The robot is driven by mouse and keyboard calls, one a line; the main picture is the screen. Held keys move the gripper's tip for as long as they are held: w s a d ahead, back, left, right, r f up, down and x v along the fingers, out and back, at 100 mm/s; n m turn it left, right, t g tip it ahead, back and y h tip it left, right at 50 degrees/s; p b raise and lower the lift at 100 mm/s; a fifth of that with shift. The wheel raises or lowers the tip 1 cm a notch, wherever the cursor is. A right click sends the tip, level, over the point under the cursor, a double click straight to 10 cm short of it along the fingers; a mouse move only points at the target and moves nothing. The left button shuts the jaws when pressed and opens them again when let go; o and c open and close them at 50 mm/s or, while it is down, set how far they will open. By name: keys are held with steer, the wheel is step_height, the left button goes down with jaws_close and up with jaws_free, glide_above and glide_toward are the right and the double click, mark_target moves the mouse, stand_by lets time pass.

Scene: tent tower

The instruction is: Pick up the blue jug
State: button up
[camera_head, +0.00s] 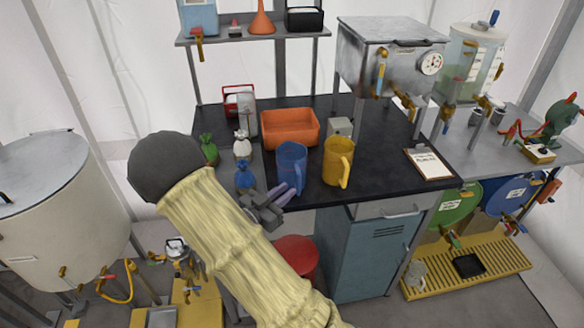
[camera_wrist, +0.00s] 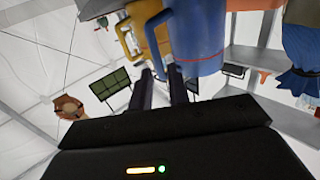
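The blue jug (camera_head: 291,163) stands upright near the front edge of the black worktop, left of the yellow jug (camera_head: 338,162). My gripper (camera_head: 276,203) is just in front of and below its left side in the head view. In the wrist view, the blue jug's body (camera_wrist: 200,45) is large and close, beyond and right of the fingers. My gripper's two dark fingers (camera_wrist: 161,88) stand apart, with a gap between them. A blue strip, seemingly the jug's handle, comes down toward this gap. I cannot tell whether the fingers touch it.
An orange bin (camera_head: 290,128) stands behind the jugs. Small blue (camera_head: 245,176), white (camera_head: 242,146) and green (camera_head: 208,149) sacks sit to the left. A clipboard (camera_head: 428,163) lies right. A red stool (camera_head: 297,256) and a blue-grey cabinet (camera_head: 360,255) are below.

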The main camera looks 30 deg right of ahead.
mark_target(298, 193)
steer(key=shift+w+d, duration=0.2)
steer(key=shift+d, duration=0.2)
steer(key=p+x, duration=0.1)
steer(key=x, duration=0.4)
steer(key=shift+s+d, duration=0.1)
steer(key=shift+d, duration=0.1)
steer(key=shift+a, duration=0.1)
steer(key=shift+c, duration=0.2)
jaws_close()
